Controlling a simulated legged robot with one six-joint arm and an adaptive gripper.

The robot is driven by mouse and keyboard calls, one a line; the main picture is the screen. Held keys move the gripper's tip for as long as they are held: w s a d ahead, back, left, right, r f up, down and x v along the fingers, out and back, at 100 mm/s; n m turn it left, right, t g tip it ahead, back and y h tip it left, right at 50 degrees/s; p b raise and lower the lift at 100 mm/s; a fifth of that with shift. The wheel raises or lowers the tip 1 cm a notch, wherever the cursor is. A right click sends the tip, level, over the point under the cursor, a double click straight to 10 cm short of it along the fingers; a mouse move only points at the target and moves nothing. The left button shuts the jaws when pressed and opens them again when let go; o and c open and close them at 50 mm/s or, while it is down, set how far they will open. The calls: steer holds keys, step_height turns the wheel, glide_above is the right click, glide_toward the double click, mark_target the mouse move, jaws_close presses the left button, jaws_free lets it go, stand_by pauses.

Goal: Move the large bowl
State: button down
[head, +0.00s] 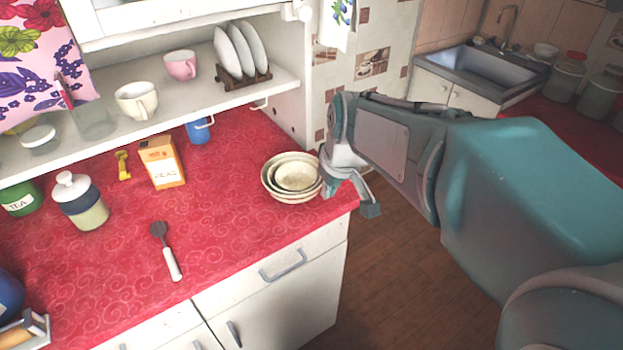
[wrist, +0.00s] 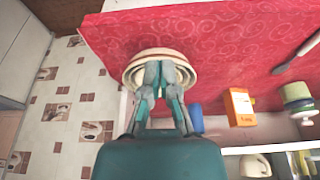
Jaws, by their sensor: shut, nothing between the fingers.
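The large bowl (head: 267,184) is cream with a darker rim and stands upright near the right end of the red counter. A smaller bowl (head: 296,177) is nested inside it. My gripper (head: 328,188) is at the right side of the bowls, close to the rim. In the wrist view, the fingers (wrist: 161,75) are shut with nothing between them and overlap the large bowl (wrist: 131,75), hiding part of it. I cannot tell whether they touch it.
The red counter (head: 225,215) ends just right of the bowls, with wooden floor beyond. An orange carton (head: 162,164), a blue mug (head: 198,132), a spatula (head: 166,250) and a lidded jar (head: 80,203) stand or lie left. A shelf (head: 200,98) overhangs the back. Counter in front of the bowls is clear.

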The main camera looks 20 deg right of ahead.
steer(key=w+f, duration=0.2)
steer(key=f, duration=0.1)
steer(key=w+a+f, duration=0.1)
steer(key=w+f, duration=0.3)
steer(key=f, duration=0.1)
steer(key=shift+a+f, duration=0.35)
steer(key=shift+a, duration=0.05)
steer(key=shift+w, duration=0.2)
